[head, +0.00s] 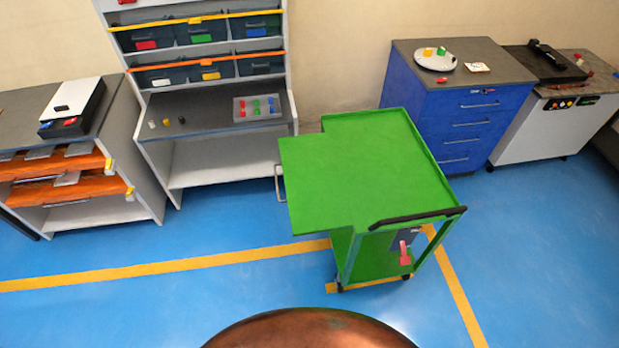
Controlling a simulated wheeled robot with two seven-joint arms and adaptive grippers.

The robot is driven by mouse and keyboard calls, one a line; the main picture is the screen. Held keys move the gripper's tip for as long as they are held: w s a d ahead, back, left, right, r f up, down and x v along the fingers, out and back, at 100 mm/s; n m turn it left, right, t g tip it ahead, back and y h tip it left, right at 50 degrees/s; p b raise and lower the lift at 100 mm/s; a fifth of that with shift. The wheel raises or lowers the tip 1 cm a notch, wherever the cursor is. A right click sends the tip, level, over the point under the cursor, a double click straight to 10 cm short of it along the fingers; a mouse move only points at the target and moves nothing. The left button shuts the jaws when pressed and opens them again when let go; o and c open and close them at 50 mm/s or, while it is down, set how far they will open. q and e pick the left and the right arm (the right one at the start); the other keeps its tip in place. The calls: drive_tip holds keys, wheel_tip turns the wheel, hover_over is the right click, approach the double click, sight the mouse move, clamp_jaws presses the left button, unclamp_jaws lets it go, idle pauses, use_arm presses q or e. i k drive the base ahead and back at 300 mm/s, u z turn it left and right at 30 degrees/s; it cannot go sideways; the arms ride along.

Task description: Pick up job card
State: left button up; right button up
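No thing in view is plainly marked as the job card. A small white card with a dark reddish mark (477,67) lies flat on the dark top of the blue drawer cabinet (455,115), right of a round pale tray. A dark panel with a red tag-like piece (405,250) hangs at the front end of the green cart; I cannot tell what it is. Neither of my grippers is in view.
The green cart (365,170), its top bare, stands before the blue cabinet. A shelf rack with bins (215,110) and a bench with orange shelves (60,165) are at left. A grey-white machine (545,130) stands right. Blue floor (190,310) is open in front.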

sight(475, 68)
drive_tip(key=k, duration=0.5)
drive_tip(key=z, duration=2.05)
drive_tip(key=i, duration=6.6)
drive_tip(key=u, duration=1)
